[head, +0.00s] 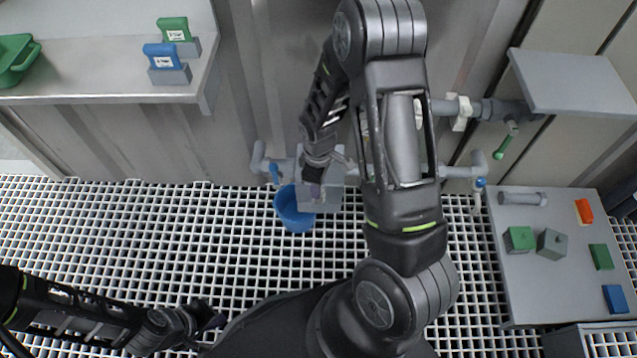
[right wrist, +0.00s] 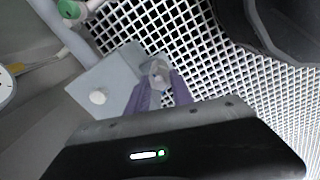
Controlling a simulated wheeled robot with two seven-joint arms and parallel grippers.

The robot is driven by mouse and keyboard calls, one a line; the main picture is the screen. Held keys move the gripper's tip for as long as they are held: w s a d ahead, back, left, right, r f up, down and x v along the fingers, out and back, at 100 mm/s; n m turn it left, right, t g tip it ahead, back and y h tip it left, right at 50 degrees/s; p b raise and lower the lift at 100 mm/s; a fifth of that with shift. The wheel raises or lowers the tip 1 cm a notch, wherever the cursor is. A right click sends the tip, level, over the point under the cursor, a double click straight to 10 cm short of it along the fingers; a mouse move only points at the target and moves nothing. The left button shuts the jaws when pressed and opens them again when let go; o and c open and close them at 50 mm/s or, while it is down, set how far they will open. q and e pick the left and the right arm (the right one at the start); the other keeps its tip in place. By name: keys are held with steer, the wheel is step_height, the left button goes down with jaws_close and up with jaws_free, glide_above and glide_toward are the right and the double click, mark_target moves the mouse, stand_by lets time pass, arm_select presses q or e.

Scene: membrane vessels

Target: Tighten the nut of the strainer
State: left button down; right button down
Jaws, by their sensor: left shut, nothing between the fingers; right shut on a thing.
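My right gripper (head: 316,192) reaches down in front of the wall pipework, above the blue bucket. In the right wrist view its purple fingers (right wrist: 160,92) are shut on a small grey piece (right wrist: 156,72), which looks like the strainer's nut. The fingers cover part of it, and I cannot tell how tight it sits. The strainer body is mostly hidden behind my right arm in the head view. My left gripper (head: 212,318) is shut and empty, low at the left over the grating, far from the pipework.
A blue bucket (head: 290,212) stands on the white floor grating (head: 120,225). A grey plate (right wrist: 88,82) with a white knob (right wrist: 97,97) lies beside the fingers. A grey table (head: 520,285) with several blocks stands right.

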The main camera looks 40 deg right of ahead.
steer(key=shift+m, duration=1.2)
steer(key=c, duration=1.1)
jaws_free()
step_height(320, 180, up, 8)
steer(key=p, duration=0.2)
steer(key=shift+p, duration=0.3)
steer(key=shift+f, duration=0.1)
